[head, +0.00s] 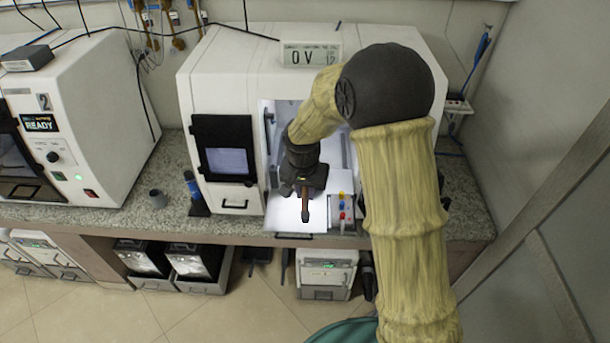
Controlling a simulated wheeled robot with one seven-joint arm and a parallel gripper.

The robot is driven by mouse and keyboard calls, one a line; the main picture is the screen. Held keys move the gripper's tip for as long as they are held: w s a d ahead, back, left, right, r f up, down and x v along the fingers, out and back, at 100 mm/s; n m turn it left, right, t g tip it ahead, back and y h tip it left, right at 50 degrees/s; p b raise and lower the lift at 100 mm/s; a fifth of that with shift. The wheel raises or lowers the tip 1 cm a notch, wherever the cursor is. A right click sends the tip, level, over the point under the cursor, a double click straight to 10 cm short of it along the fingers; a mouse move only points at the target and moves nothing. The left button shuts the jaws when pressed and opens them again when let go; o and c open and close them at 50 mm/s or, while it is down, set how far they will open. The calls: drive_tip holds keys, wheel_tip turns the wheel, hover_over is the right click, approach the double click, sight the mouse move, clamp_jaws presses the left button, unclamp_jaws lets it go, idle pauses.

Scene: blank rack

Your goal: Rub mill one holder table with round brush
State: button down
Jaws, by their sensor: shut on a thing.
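Mill one (245,75) is the white machine in the middle of the counter, with its lit bay open at the front. My gripper (304,187) is in front of this bay, pointing down. It is shut on a thin brown piece, which looks like the handle of the round brush (305,211). The bristles cannot be made out. A bright white panel (284,217) lies below the gripper at the bay's mouth. The holder table inside is mostly hidden behind my arm and cannot be told apart from the bright interior.
A second white mill (95,120), marked 2, stands at left. A small box with coloured knobs (342,211) sits right of the gripper. The granite counter (460,205) is clear at right.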

drive_tip(key=r, duration=0.1)
drive_tip(key=r+p, duration=0.1)
drive_tip(key=r, duration=0.1)
drive_tip(key=shift+s+a+p, duration=0.1)
drive_tip(key=shift+s+p, duration=0.1)
drive_tip(key=shift+p, duration=0.1)
drive_tip(key=shift+r+p, duration=0.6)
drive_tip(key=shift+r, duration=0.35)
drive_tip(key=shift+w+f, duration=0.1)
drive_tip(key=shift+f, duration=0.05)
